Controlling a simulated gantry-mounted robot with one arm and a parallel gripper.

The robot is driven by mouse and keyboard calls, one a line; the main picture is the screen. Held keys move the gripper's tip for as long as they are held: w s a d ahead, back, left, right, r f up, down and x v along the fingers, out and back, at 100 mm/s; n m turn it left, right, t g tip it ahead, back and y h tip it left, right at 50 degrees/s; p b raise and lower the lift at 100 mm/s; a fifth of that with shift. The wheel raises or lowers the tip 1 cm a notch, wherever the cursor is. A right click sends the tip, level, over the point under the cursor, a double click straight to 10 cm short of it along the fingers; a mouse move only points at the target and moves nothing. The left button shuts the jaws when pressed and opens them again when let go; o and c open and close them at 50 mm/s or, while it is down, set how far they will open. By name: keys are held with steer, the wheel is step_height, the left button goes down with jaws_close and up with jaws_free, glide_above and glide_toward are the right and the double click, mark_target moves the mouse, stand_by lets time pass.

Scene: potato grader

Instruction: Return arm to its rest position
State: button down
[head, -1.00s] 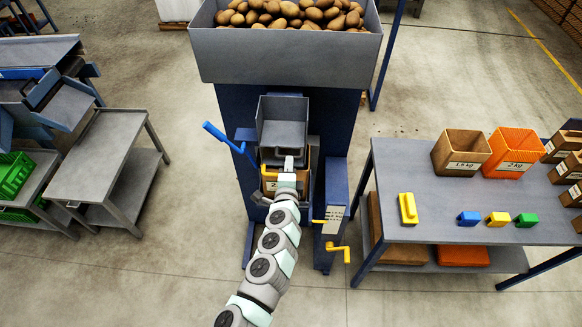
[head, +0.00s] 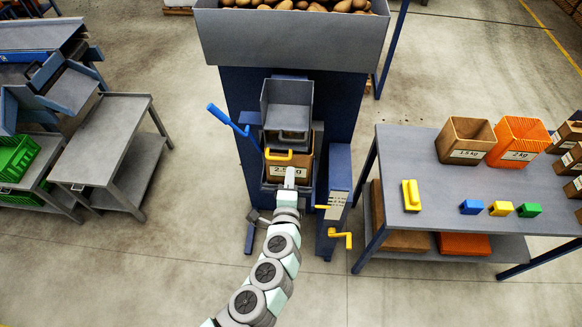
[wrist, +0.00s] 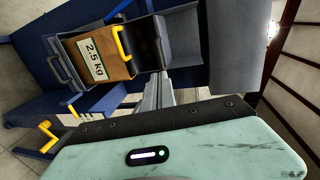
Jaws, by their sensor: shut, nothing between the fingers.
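My gripper (head: 289,176) is shut and empty, in front of the grader, just below the brown 2.5 kg box. In the wrist view my gripper (wrist: 158,92) points toward that box, with its fingers together. The brown box (head: 288,167) sits in the grader under the grey chute (head: 287,104), with a yellow handle on its top edge. The box also shows in the wrist view (wrist: 108,58), with its 2.5 kg label. The picture does not show clearly how far the fingertips are from the box. My arm reaches up from the bottom of the head view.
A hopper (head: 290,42) of potatoes stands above. A blue lever (head: 229,124) is at left and a yellow crank (head: 341,236) at right. A grey table (head: 410,150) with boxes and coloured blocks stands right, a grey cart (head: 115,120) left. The floor between is clear.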

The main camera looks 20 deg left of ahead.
steer(key=shift+v, duration=0.9)
